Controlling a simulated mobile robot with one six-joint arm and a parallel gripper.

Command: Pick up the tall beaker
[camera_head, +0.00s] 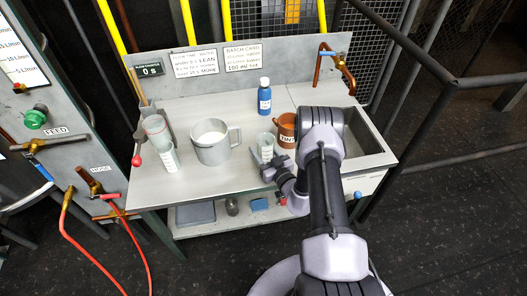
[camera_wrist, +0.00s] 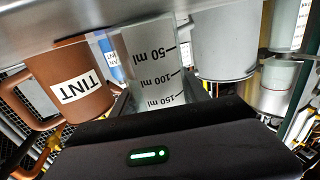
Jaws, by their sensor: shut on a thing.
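The clear tall beaker (camera_head: 266,143) with dark volume marks stands upright near the front of the metal bench, left of the brown TINT mug (camera_head: 286,131). My gripper (camera_head: 273,165) reaches it from the front and is shut on it. In the wrist view, which is upside down, the beaker (camera_wrist: 150,62) sits between my fingers, with its 50, 100 and 150 ml marks facing me. The TINT mug (camera_wrist: 75,80) is close beside it there. I cannot tell whether the beaker's base touches the bench.
A grey metal jug (camera_head: 211,144) stands left of the beaker, and another clear graduated vessel (camera_head: 162,148) is farther left. A blue bottle (camera_head: 264,97) stands behind. A sink (camera_head: 363,140) with a copper tap (camera_head: 335,62) is at right. The bench front (camera_head: 205,190) is clear.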

